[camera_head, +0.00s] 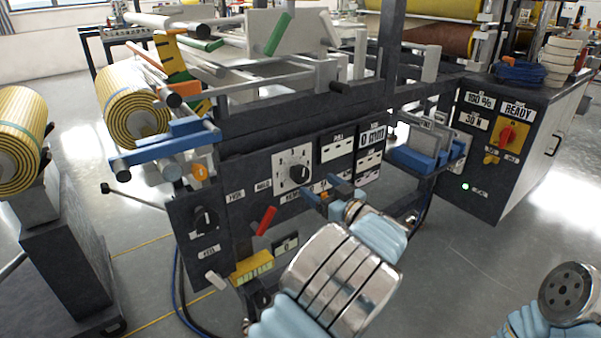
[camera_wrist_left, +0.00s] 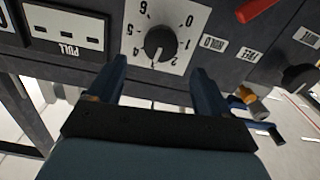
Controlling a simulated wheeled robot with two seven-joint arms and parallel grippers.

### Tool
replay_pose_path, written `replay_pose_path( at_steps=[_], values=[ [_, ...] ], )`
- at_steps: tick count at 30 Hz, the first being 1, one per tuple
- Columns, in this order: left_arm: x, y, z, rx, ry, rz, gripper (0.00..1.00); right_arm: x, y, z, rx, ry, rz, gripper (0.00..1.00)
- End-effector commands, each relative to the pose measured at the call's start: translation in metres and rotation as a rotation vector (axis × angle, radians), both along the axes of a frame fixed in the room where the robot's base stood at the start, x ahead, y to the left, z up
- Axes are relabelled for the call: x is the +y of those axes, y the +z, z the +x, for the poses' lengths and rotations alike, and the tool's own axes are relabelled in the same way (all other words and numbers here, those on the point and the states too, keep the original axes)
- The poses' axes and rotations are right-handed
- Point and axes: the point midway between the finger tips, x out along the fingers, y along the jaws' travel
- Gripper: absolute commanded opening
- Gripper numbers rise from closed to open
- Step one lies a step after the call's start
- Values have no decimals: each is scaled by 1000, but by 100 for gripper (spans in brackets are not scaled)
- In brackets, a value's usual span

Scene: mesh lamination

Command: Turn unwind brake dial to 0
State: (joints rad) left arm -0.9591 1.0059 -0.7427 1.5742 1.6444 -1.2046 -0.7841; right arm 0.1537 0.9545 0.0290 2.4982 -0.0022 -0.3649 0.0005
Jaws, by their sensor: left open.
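The dial is a black round knob (camera_head: 299,174) on a white numbered plate on the machine's dark front panel. In the left wrist view the knob (camera_wrist_left: 160,43) appears upside down, with numbers from 0 to 6 around it. Its white mark seems to point near 3, but it is small. My left gripper (camera_head: 325,190) is just in front of the panel, below and right of the knob in the head view. In the wrist view its two dark blue fingers (camera_wrist_left: 159,70) are spread wide, apart from the knob, with nothing between them. My right gripper is out of view.
A red lever (camera_head: 265,220) and another black dial (camera_head: 205,219) are on the panel to the left. A yellow block (camera_head: 252,267) sits low. The control cabinet with the READY display (camera_head: 518,110) stands right. Open floor (camera_head: 460,270) lies between the machine and my right arm.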

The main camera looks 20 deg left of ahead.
Motion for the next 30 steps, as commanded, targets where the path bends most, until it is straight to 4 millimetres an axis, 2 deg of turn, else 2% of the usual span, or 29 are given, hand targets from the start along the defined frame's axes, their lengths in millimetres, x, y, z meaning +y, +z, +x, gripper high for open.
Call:
replay_pose_path(
  at_steps=[6, 12, 24, 26, 30],
  values=[
    [41, 0, 31, 0, 2, 1, 80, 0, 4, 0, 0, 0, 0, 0],
    [64, 0, 49, 1, 1, 1, 80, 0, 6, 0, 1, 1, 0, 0],
    [71, -1, 55, 1, -2, 0, 80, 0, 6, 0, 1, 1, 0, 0],
    [71, -1, 55, 1, -2, 0, 72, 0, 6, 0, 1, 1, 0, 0],
    [71, -1, 55, 1, -2, 0, 50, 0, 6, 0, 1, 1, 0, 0]
  ],
)
